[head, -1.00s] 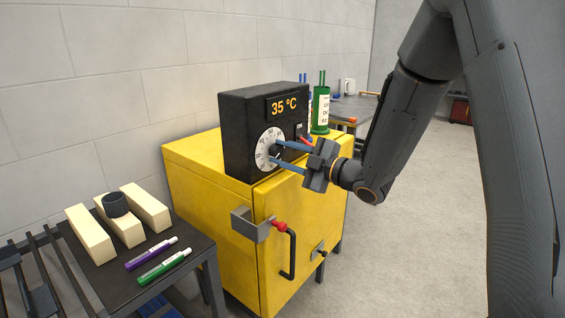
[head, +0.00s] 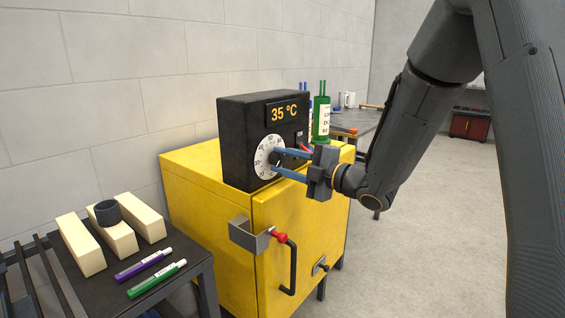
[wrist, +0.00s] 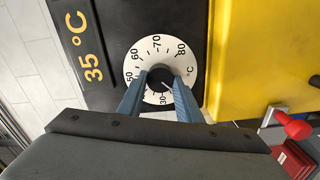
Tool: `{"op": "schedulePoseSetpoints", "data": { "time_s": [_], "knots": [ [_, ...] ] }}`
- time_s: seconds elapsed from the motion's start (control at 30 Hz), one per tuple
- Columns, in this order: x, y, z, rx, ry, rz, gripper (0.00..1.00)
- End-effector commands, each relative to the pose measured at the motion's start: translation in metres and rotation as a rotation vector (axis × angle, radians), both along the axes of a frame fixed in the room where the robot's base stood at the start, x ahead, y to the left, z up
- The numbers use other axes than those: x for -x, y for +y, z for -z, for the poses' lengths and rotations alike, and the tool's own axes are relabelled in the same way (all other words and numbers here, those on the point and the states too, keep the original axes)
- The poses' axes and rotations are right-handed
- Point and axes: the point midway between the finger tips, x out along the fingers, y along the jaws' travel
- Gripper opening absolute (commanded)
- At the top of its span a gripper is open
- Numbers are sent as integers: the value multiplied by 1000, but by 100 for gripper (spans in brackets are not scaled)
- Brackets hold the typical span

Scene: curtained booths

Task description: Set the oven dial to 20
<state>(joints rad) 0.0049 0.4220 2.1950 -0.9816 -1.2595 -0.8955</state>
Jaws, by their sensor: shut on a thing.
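The oven dial (head: 261,158) is a round white scale with a black knob (wrist: 160,76) at its centre, on the front of a black control box (head: 235,135). In the wrist view the dial face (wrist: 148,48) shows numbers from about 30 to 80 and °C. A small light mark on the knob appears to point towards the 30 side. The display (head: 284,112) reads 35 °C in orange. My gripper (head: 274,160) has its two blue fingers on either side of the knob, shut on it. The fingers (wrist: 161,84) hide the scale's lower edges.
The box stands on a yellow oven cabinet (head: 205,195) with a grey bracket (head: 248,236) and black door handle (head: 292,268). A dark side table at left holds pale blocks (head: 80,243), a black ring (head: 107,212) and two pens (head: 156,279). Open floor lies to the right.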

Motion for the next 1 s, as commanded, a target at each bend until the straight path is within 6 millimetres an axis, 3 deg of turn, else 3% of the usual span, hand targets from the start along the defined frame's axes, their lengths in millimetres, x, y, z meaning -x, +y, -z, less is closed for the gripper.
{"op": "schedulePoseSetpoints", "data": {
  "time_s": [0.07,0.1,0.2,0.57,1.0],
  "knots": [
    [-1,-1,0,0,-1,3,9],
    [-1,-1,0,0,-1,3,35],
    [-1,-1,0,0,0,2,50],
    [2,-4,0,-1,0,1,50],
    [40,-55,0,-1,-1,4,50]
  ]
}}
